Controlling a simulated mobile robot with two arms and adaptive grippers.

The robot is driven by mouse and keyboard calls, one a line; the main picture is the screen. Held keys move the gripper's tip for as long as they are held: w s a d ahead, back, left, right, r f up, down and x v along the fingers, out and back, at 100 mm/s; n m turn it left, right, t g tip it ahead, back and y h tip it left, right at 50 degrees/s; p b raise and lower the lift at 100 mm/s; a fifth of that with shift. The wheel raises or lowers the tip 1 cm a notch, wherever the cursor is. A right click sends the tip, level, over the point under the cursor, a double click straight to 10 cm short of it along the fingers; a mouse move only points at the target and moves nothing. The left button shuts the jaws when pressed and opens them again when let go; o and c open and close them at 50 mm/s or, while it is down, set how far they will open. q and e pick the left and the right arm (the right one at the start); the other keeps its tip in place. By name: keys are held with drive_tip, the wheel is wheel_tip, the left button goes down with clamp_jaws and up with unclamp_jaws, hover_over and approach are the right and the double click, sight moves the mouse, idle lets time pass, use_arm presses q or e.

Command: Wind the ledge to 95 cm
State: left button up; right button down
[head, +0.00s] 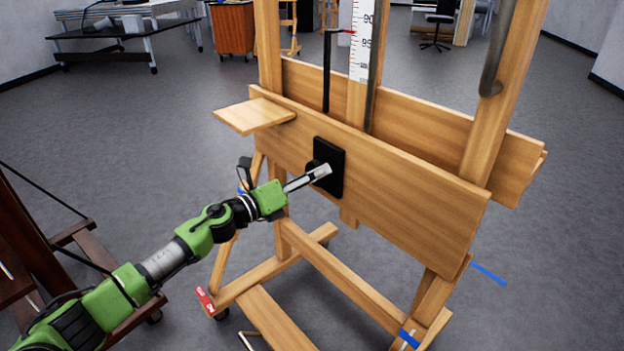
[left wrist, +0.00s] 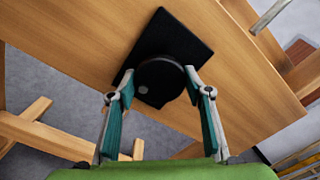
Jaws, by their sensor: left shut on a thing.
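A wooden easel carries a broad ledge (head: 400,184) with a black square plate (head: 335,158) on its front. A round black knob (left wrist: 160,82) sits on that plate in the left wrist view. My left gripper (head: 322,172) is shut on the knob, one finger on each side; it also shows in the left wrist view (left wrist: 158,78). A white scale (head: 361,50) stands above the ledge, with 90 above 95. A black rod (head: 327,75) rises beside it with a red pointer (head: 348,32) at its top, level with a spot between those two numbers. My right gripper is out of view.
A small wooden shelf (head: 255,115) juts from the ledge's left end. The easel's base beams (head: 270,320) spread over the floor. Dark wooden legs (head: 35,240) stand at the left. A table (head: 115,35) and a chair (head: 437,25) are far back.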

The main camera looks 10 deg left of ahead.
use_arm(q)
drive_tip(key=shift+f+m+g+b, duration=0.15)
drive_tip(key=shift+m+b, duration=1.3)
drive_tip(key=shift+m, duration=2.2)
drive_tip(key=shift+f+m+g+b, duration=0.15)
drive_tip(key=shift+m+b, duration=1.25)
drive_tip(key=shift+m, duration=2.25)
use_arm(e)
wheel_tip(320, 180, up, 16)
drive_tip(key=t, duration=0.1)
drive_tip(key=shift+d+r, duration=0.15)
use_arm(q)
drive_tip(key=shift+r, duration=0.15)
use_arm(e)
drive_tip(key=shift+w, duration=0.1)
use_arm(q)
drive_tip(key=o, duration=1.1)
drive_tip(key=shift+r, duration=0.1)
drive_tip(key=shift+s, duration=0.1)
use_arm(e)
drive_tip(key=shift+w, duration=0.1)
